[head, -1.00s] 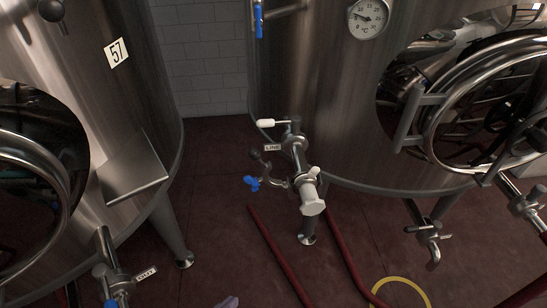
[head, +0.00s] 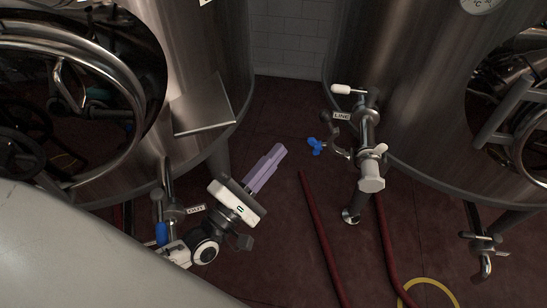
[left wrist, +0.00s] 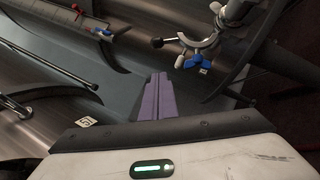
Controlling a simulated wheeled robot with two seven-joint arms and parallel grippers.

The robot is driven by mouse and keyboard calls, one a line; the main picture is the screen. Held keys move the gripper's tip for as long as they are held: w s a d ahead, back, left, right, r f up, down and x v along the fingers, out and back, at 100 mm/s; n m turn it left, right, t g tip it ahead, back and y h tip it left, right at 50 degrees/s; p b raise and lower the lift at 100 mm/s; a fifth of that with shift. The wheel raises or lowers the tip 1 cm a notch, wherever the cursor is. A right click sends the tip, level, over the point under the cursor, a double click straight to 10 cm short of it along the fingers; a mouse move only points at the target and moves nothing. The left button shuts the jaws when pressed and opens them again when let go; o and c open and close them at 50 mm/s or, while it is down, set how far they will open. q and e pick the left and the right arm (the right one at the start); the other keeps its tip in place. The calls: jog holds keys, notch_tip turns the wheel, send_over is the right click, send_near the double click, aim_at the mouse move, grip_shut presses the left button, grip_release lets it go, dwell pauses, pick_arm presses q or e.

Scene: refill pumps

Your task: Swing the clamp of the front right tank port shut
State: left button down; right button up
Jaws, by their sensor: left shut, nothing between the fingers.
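The tank port marked LINE (head: 366,125) sticks out of the right tank, with a white fitting (head: 372,178) at its near end. Its steel clamp (head: 342,153) stands out to the left of the pipe, apparently swung open, with a blue wing nut (head: 316,146) at its end. The left wrist view also shows the clamp (left wrist: 196,46) and blue nut (left wrist: 198,62), beyond and right of the fingertips. My left gripper (head: 278,152) has its purple fingers together and empty, left of the blue nut and apart from it. My right gripper is in neither view.
A white-handled valve (head: 347,90) sits above the port. The left tank (head: 205,60) has a sloped metal plate (head: 203,108) and an OUT-labelled outlet (head: 170,200) close to my left wrist. Red hoses (head: 322,235) and a yellow hose (head: 425,284) lie on the floor.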

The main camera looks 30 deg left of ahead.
aim_at(332, 135)
pick_arm(q)
jog(key=w+d+r+p, duration=0.1)
jog(key=w+d+r, duration=0.2)
jog(key=w, duration=0.4)
jog(key=shift+w+d+r+p, duration=0.3)
jog(key=shift+d+r, duration=0.1)
jog(key=shift+d, duration=0.3)
